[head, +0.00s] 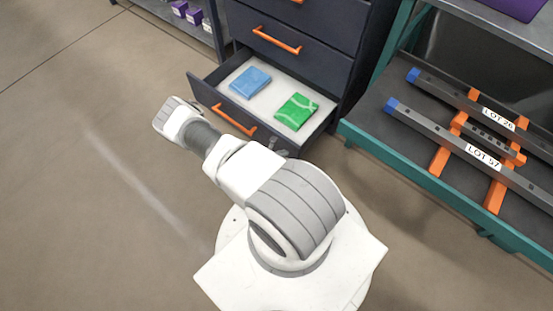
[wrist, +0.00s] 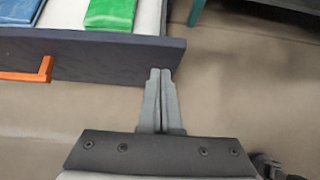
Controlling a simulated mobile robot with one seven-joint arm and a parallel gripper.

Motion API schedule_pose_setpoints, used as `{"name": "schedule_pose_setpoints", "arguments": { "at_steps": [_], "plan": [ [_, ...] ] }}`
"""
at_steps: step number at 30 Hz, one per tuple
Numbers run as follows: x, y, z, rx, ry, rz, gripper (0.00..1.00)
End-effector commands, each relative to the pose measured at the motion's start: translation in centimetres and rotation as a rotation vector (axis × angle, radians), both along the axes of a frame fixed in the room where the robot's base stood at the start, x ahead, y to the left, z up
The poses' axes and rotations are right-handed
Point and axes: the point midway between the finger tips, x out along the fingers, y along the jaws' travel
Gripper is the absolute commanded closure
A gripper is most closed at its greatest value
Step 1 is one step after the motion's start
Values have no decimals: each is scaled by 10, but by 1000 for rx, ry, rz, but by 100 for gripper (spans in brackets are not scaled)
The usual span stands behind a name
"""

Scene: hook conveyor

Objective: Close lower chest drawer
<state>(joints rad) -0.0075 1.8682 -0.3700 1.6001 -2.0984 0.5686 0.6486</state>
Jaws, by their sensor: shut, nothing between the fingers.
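The lower chest drawer (head: 233,118) is pulled out of the dark chest (head: 340,62). It has an orange handle (head: 234,119) and holds a blue packet (head: 250,81) and a green packet (head: 297,111). In the wrist view the drawer's front panel (wrist: 110,62) crosses the top, with its orange handle (wrist: 28,75) at the left. My gripper (wrist: 160,72) is shut and empty, its tips at the panel's right end in the picture. I cannot tell whether they touch it.
A teal-framed rack (head: 400,160) stands to the right of the chest, holding dark bars with blue ends and orange supports. A shelf with purple boxes (head: 180,9) stands at the back left. The floor (head: 80,180) in front and to the left is clear.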

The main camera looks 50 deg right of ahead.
Motion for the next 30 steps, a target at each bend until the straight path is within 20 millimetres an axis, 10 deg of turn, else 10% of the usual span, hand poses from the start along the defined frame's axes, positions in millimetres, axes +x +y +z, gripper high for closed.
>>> {"name": "schedule_pose_setpoints", "arguments": {
  "at_steps": [30],
  "plan": [
    [17,-41,1,-2,-5,-3,100]
  ]
}}
